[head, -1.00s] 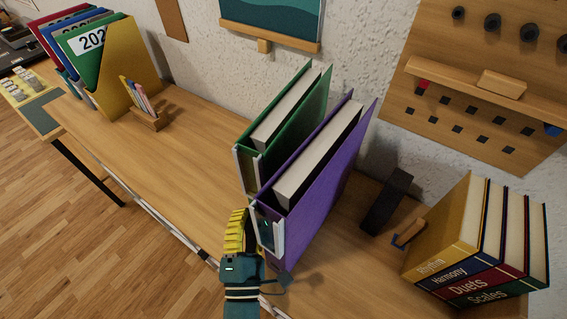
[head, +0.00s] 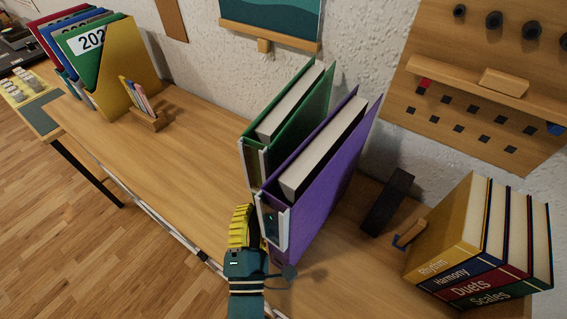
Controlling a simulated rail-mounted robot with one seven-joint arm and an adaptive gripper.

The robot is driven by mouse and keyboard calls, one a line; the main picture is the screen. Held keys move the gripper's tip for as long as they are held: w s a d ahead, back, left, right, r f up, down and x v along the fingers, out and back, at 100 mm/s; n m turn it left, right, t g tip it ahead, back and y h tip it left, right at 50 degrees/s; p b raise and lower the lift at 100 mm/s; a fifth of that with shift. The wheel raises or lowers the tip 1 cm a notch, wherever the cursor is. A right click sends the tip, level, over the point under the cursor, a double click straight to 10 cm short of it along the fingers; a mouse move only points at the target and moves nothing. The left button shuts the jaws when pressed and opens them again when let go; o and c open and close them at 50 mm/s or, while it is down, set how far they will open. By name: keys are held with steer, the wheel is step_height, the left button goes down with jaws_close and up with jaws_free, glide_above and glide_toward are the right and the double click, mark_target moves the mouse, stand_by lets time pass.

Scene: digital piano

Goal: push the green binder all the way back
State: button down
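The green binder (head: 318,106) stands upright on the desk with its spine toward the front edge and its far end near the wall. The purple binder (head: 325,183) stands upright close beside it on the right. My gripper (head: 243,226), with yellow ribbed fingers, is low at the desk's front edge, in front of the two binders' spines. It overlaps the lower left of the purple binder's spine in the picture. Contact is hidden. Only one side of the fingers shows clearly, so their opening cannot be told.
A dark block (head: 388,201) and several upright books (head: 480,245) stand to the right. A pencil holder (head: 146,119) and a yellow file holder (head: 128,70) with folders stand at the left. The desk (head: 190,165) left of the binders is clear. A pegboard (head: 480,85) hangs on the wall.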

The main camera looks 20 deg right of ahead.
steer(key=shift+w+d+b, duration=0.3)
steer(key=shift+w+d, duration=0.1)
steer(key=shift+d, duration=0.3)
stand_by(0.3)
steer(key=s+a, duration=0.1)
steer(key=a, duration=0.2)
steer(key=s+a+p, duration=0.1)
steer(key=shift+s+a, duration=0.15)
steer(key=shift+s, duration=0.15)
